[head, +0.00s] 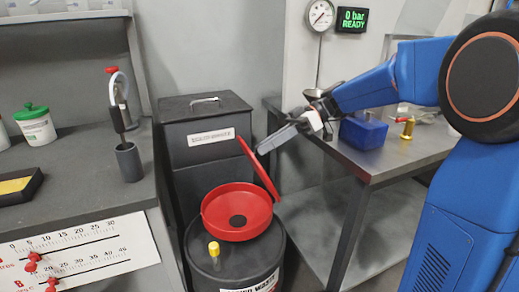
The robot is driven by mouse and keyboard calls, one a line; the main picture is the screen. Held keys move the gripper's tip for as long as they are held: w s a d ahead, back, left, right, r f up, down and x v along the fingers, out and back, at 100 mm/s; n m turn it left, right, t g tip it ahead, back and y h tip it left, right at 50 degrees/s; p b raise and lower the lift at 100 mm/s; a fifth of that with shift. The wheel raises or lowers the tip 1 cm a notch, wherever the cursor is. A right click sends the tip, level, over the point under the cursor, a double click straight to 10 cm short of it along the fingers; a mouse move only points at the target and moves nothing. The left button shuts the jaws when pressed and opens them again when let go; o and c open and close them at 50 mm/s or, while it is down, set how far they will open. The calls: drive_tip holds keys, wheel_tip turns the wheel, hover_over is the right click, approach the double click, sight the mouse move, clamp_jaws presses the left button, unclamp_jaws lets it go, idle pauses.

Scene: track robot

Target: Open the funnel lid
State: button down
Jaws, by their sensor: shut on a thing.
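A red funnel (237,222) sits on top of a black drum (235,266), its dark centre hole showing. Its red lid (259,169) stands tilted up, seen nearly edge-on, along the back right of the funnel. My gripper (262,150) reaches in from the right, its fingers pointing left and a little down. The fingertips are at the upper part of the raised lid and shut on its edge. The exact contact is small and hard to make out.
A yellow cap (213,248) sits on the drum's front. A black bin (205,135) stands behind the drum. A metal table (385,155) with a blue box (363,132) is below my arm at right. A grey counter (75,185) is at left.

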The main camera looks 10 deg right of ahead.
drive_tip(key=shift+w+d+y, duration=0.1)
drive_tip(key=shift+d+y, duration=0.2)
drive_tip(key=shift+d, duration=0.05)
drive_tip(key=c, duration=1.6)
unclamp_jaws()
wheel_tip(320, 180, up, 10)
drive_tip(key=shift+f, duration=0.1)
